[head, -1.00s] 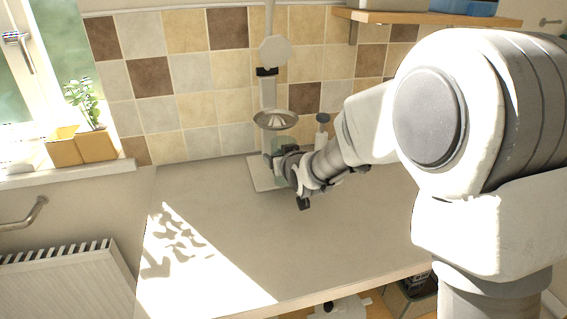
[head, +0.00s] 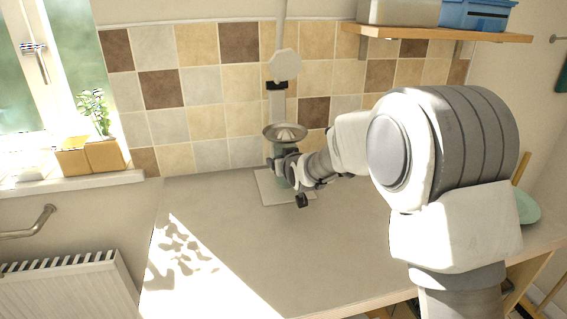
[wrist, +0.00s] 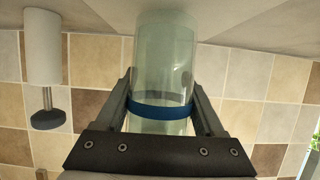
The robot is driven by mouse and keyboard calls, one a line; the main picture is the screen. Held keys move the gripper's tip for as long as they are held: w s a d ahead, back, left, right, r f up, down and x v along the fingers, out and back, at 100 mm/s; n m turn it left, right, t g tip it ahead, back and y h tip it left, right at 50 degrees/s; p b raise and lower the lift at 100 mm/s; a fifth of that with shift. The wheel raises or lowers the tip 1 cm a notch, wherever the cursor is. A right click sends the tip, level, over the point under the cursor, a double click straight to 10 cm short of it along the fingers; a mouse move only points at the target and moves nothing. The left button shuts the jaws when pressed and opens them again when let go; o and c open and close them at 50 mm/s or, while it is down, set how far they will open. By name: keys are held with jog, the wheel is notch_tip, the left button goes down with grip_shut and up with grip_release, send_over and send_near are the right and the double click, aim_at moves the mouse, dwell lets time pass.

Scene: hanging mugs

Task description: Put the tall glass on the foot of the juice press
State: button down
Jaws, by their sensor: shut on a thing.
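The tall glass (wrist: 165,55) is clear and greenish with a blue band. In the wrist view it sits between the two fingers of my gripper (wrist: 161,95), which is shut on it near the band. In the head view the glass (head: 281,171) is mostly hidden by my gripper (head: 286,167). The juice press (head: 284,65) has a grey column, a metal cone (head: 285,132) and a flat pale foot (head: 270,196). The glass is upright below the cone, over the foot. I cannot tell whether its bottom touches the foot.
A white cylinder with a dark knob (wrist: 42,45) stands beside the glass in the wrist view, apart from it. A tiled wall (head: 215,120) is close behind. The counter (head: 225,225) is clear in front. A shelf (head: 440,33) hangs upper right.

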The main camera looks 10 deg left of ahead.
jog(key=shift+f+b, duration=0.4)
jog(key=shift+b, duration=0.2)
dwell(0.3)
grip_release()
jog(key=p+v, duration=0.1)
jog(key=v, duration=1.6)
jog(key=shift+s+p, duration=0.2)
jog(key=shift+p, duration=0.15)
jog(key=shift+r, duration=0.1)
jog(key=s+d+r+m+g+h, duration=0.1)
jog(key=s+d+h, duration=0.1)
jog(key=s+d, duration=0.35)
jog(key=s+d+r+m+g+h, duration=0.1)
jog(key=s+d+h, duration=0.15)
jog(key=d, duration=0.55)
jog(key=s+d+f+m+g+h, duration=0.1)
jog(key=s+d+m+g, duration=0.1)
jog(key=s+d, duration=0.5)
jog(key=s+d+f+m+g+h, duration=0.1)
jog(key=s+d+g, duration=0.15)
jog(key=s, duration=0.85)
notch_tip(320, 180, up, 13)
jog(key=p, duration=1.2)
jog(key=shift+w+f+p, duration=0.15)
jog(key=shift+f+p, duration=0.05)
jog(key=shift+p, duration=0.2)
